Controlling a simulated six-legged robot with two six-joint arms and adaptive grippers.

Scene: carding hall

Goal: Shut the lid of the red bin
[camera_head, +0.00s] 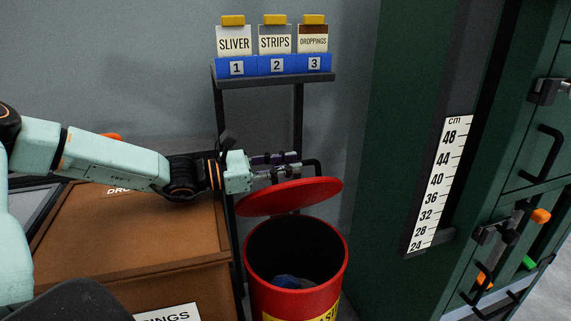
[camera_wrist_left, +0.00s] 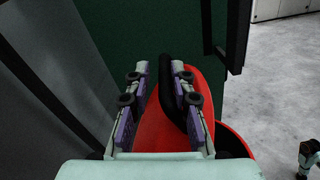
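The red bin (camera_head: 257,285) stands open in the head view, with some blue and grey stuff low inside. Its red lid (camera_head: 280,199) is raised and tilted above the bin's back rim. A black handle (camera_head: 316,165) stands up from the lid. My left gripper (camera_head: 287,163) reaches in from the left, above the lid at the handle. In the left wrist view its fingers (camera_wrist_left: 162,85) are apart, and the black handle (camera_wrist_left: 168,72) shows between them, close to the right finger. Whether they touch is unclear. The lid (camera_wrist_left: 152,130) lies beyond the fingers. My right gripper is out of view.
A brown box (camera_head: 130,235) stands left of the bin, under my left arm. A rack shelf (camera_head: 275,79) with blue numbered holders rises behind. A green machine (camera_head: 390,130) with a centimetre scale (camera_head: 440,185) and latches is on the right.

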